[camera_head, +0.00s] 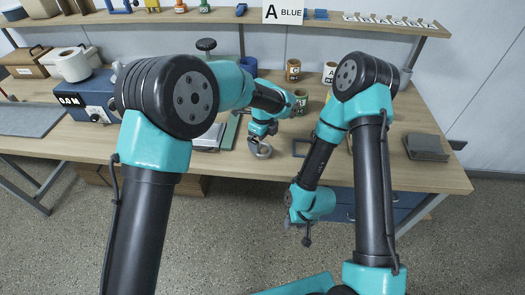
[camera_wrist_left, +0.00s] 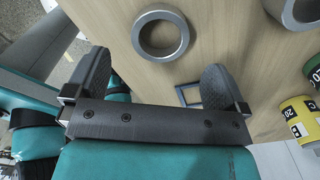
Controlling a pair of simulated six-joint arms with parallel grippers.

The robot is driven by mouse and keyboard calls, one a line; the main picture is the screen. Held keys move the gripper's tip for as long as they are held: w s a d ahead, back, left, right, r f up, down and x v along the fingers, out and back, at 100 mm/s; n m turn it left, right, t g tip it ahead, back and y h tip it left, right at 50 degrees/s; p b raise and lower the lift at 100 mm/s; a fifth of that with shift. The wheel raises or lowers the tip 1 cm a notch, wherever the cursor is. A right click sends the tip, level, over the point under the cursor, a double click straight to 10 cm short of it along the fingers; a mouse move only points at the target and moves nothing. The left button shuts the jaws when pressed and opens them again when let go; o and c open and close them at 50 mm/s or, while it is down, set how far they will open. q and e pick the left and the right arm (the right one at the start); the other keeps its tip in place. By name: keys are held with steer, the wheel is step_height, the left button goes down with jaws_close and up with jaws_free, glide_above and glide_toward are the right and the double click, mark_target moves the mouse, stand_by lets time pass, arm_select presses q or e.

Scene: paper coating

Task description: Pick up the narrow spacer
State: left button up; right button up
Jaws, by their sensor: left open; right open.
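In the left wrist view a grey ring (camera_wrist_left: 160,33), which looks like a spacer, lies flat on the wooden table just past my fingertips. A second grey ring (camera_wrist_left: 291,16) is cut off by the top right corner; I cannot tell for sure which is the narrow one. My left gripper (camera_wrist_left: 155,80) is open, with nothing between its fingers. In the head view my left gripper (camera_head: 261,146) is low over the front part of the table, and the ring there is hard to tell from the fingers. My right gripper (camera_head: 300,232) hangs in front of the table edge, open and empty.
A dark square frame (camera_head: 300,147) lies right of my left gripper. Labelled cans (camera_head: 293,70) stand behind it. A grey block (camera_head: 426,147) is on the right of the table, a blue box (camera_head: 86,104) on the left. A shelf (camera_head: 200,16) runs along the back.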

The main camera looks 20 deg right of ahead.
mark_target(263, 153)
arm_select(q)
steer(key=shift+w+a+f, duration=0.1)
steer(key=shift+f, duration=2.5)
steer(key=shift+c, duration=0.2)
steer(key=c, duration=0.9)
steer(key=shift+r, duration=0.1)
steer(key=shift+c, duration=0.2)
